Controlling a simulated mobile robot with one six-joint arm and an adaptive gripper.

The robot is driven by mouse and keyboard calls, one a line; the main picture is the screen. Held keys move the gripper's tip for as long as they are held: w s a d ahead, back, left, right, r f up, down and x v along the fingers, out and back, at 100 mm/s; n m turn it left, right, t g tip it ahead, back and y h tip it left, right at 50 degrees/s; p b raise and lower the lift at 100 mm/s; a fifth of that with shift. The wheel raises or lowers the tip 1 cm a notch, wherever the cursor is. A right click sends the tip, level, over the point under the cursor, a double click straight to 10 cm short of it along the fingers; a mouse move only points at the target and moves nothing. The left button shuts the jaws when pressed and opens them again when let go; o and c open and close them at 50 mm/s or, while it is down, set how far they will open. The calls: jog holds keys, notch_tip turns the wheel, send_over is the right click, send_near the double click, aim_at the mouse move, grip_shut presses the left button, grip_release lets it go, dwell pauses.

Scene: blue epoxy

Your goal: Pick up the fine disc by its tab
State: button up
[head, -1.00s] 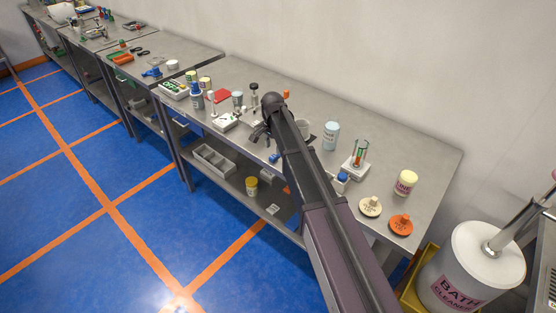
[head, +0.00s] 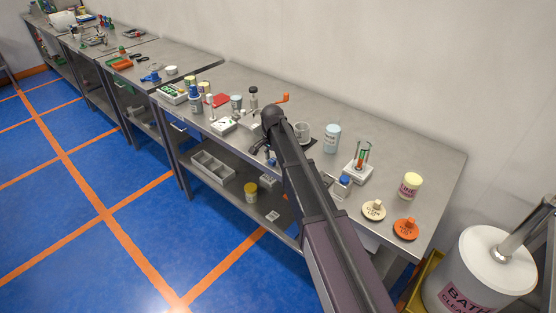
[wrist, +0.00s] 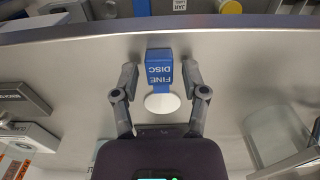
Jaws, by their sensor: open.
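The fine disc (wrist: 161,104) is a pale round disc with a blue tab (wrist: 159,68) that reads "FINE DISC". In the wrist view it lies near the edge of the steel table (wrist: 60,75), with the tab toward that edge. My gripper (wrist: 160,77) is open, with one finger on either side of the tab and a gap to each. I cannot tell the height of the fingertips above the table.
A clear beaker (wrist: 275,135) stands right of my gripper in the wrist view. Labelled blocks (wrist: 24,97) lie at left. In the head view, a blue-white bottle (head: 332,138), a test tube stand (head: 358,170) and an orange knobbed disc (head: 406,229) stand right of my arm.

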aim_at(273, 160)
grip_shut()
jog(key=shift+r, duration=0.2)
jog(key=shift+r+p, duration=2.25)
jog(key=shift+p, duration=0.25)
